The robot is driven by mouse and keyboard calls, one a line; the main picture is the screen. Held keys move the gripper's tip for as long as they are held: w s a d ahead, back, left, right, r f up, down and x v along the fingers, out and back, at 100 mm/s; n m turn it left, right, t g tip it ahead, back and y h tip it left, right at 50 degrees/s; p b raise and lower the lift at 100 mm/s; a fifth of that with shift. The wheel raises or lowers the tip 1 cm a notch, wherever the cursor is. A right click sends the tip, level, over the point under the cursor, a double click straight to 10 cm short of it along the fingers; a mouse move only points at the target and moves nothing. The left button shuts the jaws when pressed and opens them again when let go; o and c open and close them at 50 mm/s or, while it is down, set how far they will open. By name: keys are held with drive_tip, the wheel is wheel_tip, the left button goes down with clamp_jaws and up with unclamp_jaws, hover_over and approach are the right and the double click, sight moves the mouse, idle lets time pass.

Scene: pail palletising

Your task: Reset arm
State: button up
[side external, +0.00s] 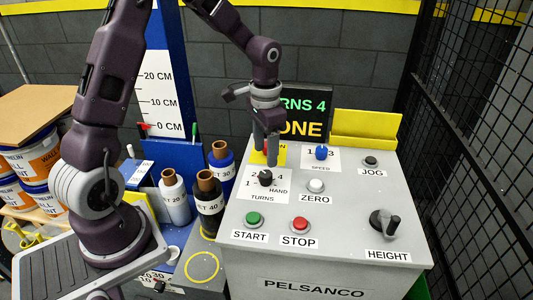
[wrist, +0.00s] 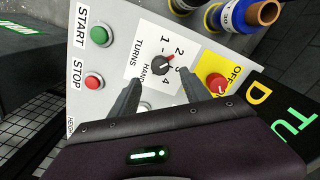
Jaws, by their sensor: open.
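My gripper (side external: 265,160) is above the grey control panel (side external: 330,205) in the side view, pointing down and empty. Its fingers are apart on either side of the black TURNS knob (wrist: 162,66) in the wrist view (wrist: 160,86). In the side view the fingertips are just above and behind that knob (side external: 265,177); I cannot tell whether they touch it. The knob has a red pointer mark. The red knob (wrist: 216,86) on the yellow OFF plate is beside the right finger. The dark display (side external: 310,118) shows green "RNS 4" and yellow "ONE", partly hidden by my arm.
The panel carries green START (side external: 253,219), red STOP (side external: 300,225), white ZERO (side external: 316,185), a blue SPEED knob (side external: 321,153) and a HEIGHT handle (side external: 385,222). Film rolls (side external: 208,200) stand left. A mesh fence (side external: 480,130) is at right. Labelled pails (side external: 38,155) are far left.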

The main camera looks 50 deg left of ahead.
drive_tip(key=s+d+r+n+t+y, duration=0.1)
drive_tip(key=s+d+r+t, duration=0.35)
drive_tip(key=s+r, duration=0.8)
drive_tip(key=s+d+r, duration=0.1)
drive_tip(key=s+d, duration=0.1)
drive_tip(key=s, duration=0.3)
drive_tip(key=s+d+r+n+t+h, duration=0.1)
drive_tip(key=s+d+r, duration=0.1)
drive_tip(key=s, duration=0.3)
drive_tip(key=shift+d+r, duration=0.25)
drive_tip(key=shift+d, duration=0.05)
